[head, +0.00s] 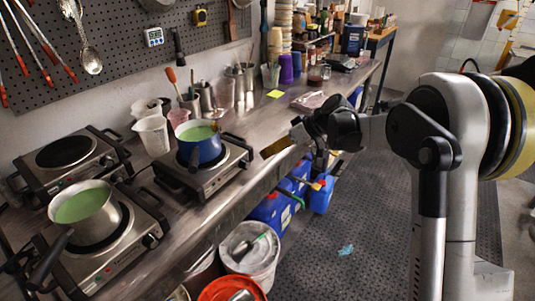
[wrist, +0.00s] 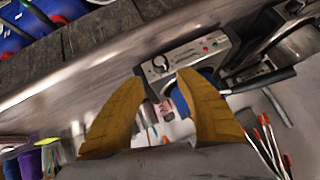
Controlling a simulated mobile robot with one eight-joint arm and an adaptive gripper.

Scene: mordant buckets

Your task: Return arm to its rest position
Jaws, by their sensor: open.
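My arm (head: 433,150) stands at the right of the head view and reaches left toward the edge of the steel counter (head: 240,118). My gripper (head: 277,147) is beyond the front edge of the middle hotplate's right side, with its tan fingers pointing left. In the wrist view, the two tan fingers of my gripper (wrist: 158,80) are spread apart with nothing held between them. A hotplate with a knob (wrist: 160,63) shows beyond the fingertips. Whether the fingers are above or beside the counter edge is hard to tell.
A blue pot (head: 201,149) with green liquid sits on the middle hotplate. A steel saucepan (head: 90,213) stands on the front left hotplate, its handle toward the counter's front. Buckets and blue jugs (head: 270,210) stand below the counter. The dark floor mat (head: 375,235) is mostly clear.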

